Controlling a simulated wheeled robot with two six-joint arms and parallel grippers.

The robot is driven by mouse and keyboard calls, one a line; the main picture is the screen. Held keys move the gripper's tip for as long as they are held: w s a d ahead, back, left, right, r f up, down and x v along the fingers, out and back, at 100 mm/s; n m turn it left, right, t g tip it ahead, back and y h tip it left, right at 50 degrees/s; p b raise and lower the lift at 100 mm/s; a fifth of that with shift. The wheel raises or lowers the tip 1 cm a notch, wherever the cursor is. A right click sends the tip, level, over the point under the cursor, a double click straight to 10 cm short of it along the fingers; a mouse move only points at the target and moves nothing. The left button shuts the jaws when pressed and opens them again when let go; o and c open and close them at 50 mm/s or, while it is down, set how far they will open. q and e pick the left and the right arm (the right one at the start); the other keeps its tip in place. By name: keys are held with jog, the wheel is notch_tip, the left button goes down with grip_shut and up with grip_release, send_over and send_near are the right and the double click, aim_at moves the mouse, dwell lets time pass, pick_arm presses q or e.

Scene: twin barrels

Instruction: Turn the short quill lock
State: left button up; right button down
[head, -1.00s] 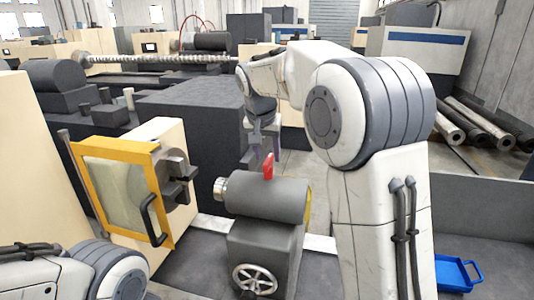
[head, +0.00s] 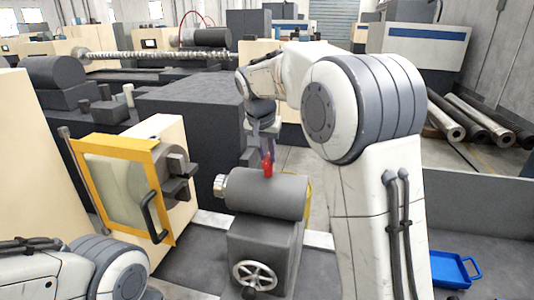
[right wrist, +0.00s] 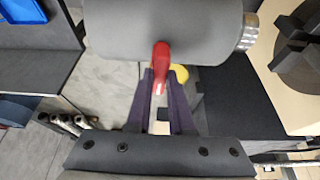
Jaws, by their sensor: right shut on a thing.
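The short quill lock is a red lever (head: 267,166) on top of the grey tailstock barrel (head: 268,194) in the head view. It also shows as a red handle (right wrist: 160,63) against the barrel in the right wrist view. My right gripper (head: 266,155) is at the lever from behind and above. In the right wrist view its two dark fingers (right wrist: 160,82) stand on either side of the red handle and are shut on it. My left arm shows at the lower left of the head view, but its gripper is out of view.
A handwheel (head: 254,276) is on the front of the tailstock. A yellow-framed door (head: 165,215) with a black handle stands open left of the barrel, near the chuck (head: 178,172). A blue tray (head: 453,270) lies at the lower right.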

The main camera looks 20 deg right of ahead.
jog(key=m, duration=0.2)
jog(key=m+g+h+p, duration=0.1)
jog(key=m, duration=0.1)
jog(key=shift+w+a+r+m, duration=0.15)
jog(key=shift+m, duration=0.15)
jog(key=m+g+p, duration=0.1)
jog(key=m, duration=0.2)
jog(key=shift+w+r+m+h+p, duration=0.1)
jog(key=shift+m+h+p, duration=0.2)
jog(key=shift+p, duration=0.05)
jog(key=m+g+p, duration=0.1)
jog(key=m+p, duration=0.1)
jog(key=m+g+p, duration=0.1)
jog(key=m+p, duration=0.1)
jog(key=m, duration=0.1)
jog(key=shift+w+r+g, duration=0.1)
jog(key=shift+w+g, duration=0.05)
jog(key=shift+g, duration=0.15)
jog(key=shift+w+m+g+y+p, duration=0.1)
jog(key=shift+m+g+y+p, duration=0.45)
jog(key=shift+m+p, duration=1.35)
jog(key=shift+m, duration=0.4)
jog(key=c, duration=0.8)
grip_release()
jog(key=shift+c, duration=0.2)
jog(key=shift+o, duration=0.2)
jog(key=shift+f, duration=0.25)
